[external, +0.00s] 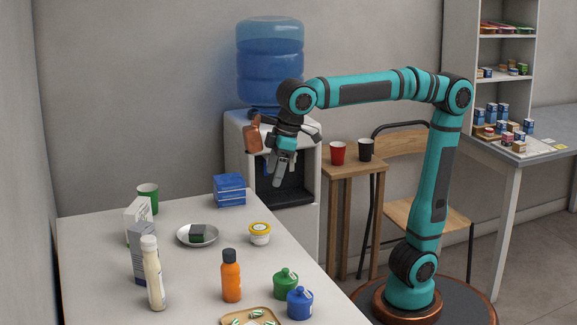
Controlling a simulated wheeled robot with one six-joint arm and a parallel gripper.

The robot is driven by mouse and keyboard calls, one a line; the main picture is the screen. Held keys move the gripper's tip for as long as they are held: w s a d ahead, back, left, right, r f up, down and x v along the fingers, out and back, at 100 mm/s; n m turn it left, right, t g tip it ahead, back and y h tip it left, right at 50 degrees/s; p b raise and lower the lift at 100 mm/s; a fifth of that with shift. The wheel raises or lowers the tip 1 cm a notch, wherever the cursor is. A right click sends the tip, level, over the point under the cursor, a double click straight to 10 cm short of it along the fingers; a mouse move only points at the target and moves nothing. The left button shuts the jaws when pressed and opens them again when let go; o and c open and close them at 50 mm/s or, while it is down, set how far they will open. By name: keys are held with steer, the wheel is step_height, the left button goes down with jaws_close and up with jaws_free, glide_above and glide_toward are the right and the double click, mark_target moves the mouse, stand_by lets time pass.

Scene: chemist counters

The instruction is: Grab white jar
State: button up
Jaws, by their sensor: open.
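A small white jar (260,238) with a yellow lid stands upright on the white counter (215,223), right of a metal dish. My gripper (275,183) is open, points downward and shows no object between its fingers. It hangs in the air above the counter's far right side, higher in the picture than the jar and slightly to its right. It is apart from the jar. Its fingers overlap in this view, so their gap is hard to see.
The metal dish (184,237) holds a dark block. Blue boxes (229,191) stand behind the jar. An orange bottle (231,280), green pot (285,285) and blue pot (300,303) stand in front. A cream bottle (154,278) and cartons are at left. A water dispenser (307,225) stands behind.

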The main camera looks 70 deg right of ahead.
mark_target(260, 226)
steer(key=x, duration=1.7)
steer(key=shift+s+a+f, duration=0.1)
steer(key=shift+a+f, duration=0.1)
steer(key=shift+a, duration=0.05)
steer(key=c, duration=1)
